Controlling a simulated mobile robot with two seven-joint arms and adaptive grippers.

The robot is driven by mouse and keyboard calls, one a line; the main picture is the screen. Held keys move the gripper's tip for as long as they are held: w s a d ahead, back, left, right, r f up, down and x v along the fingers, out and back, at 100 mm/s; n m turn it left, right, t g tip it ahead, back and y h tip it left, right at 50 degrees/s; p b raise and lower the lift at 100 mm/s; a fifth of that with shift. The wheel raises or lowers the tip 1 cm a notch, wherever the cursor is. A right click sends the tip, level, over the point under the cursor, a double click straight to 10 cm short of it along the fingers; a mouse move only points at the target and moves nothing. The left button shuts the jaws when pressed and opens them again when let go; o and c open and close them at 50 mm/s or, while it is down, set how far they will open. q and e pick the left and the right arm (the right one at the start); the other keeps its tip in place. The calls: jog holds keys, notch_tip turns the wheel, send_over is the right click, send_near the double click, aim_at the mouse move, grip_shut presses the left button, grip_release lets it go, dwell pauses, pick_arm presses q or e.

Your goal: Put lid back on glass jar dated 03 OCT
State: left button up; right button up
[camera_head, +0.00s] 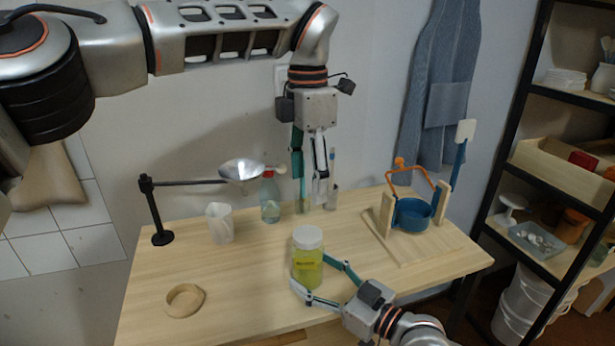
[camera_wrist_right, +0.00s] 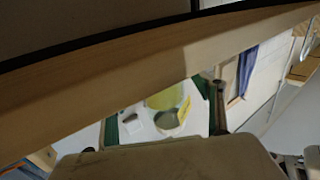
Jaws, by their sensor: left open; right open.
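A glass jar (camera_head: 308,274) with yellow-green contents and a yellow label stands near the front middle of the table. The label's writing is too small to read. A white lid (camera_head: 308,238) sits on top of the jar; I cannot tell how firmly it is seated. My right gripper (camera_head: 326,279) is open low at the jar, its fingers on either side of the base; contact is unclear. The right wrist view shows a yellow-green shape (camera_wrist_right: 165,97) between its fingers (camera_wrist_right: 165,120). My left gripper (camera_head: 310,198) is open, pointing down behind the jar, holding nothing visible.
A clear bottle (camera_head: 270,198) stands beside my left gripper. A round wooden piece (camera_head: 185,300) lies front left.

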jog(key=v, duration=0.9)
jog(key=shift+s, duration=0.2)
jog(key=shift+d, duration=0.25)
